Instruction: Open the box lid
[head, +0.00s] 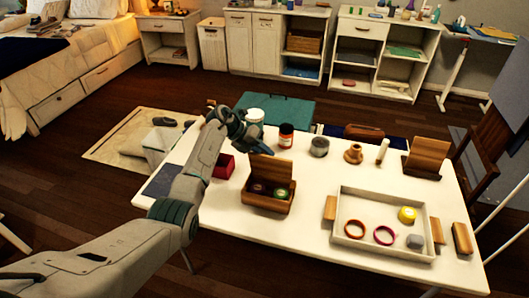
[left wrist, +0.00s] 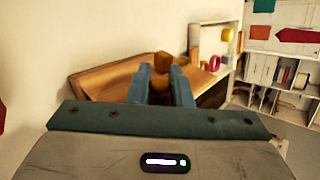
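A small wooden box (head: 268,202) stands on the white table. Its lid (head: 270,173) stands raised, roughly upright, at the back of the box. Two round things, one dark red and one green, show inside. My left gripper (head: 267,150) is at the upper left edge of the lid; I cannot tell in this view whether it touches. In the left wrist view, the two blue fingers (left wrist: 160,88) are apart, with brown wood showing between and beyond them. A wooden panel (left wrist: 105,80) shows behind the fingers. My right gripper is not in view.
The white table (head: 310,172) also holds a red box (head: 224,166), a red-brown jar (head: 286,135), a grey jar (head: 319,147) and a wooden stand (head: 427,158). A white tray (head: 343,236) with rings and small things lies right of the box.

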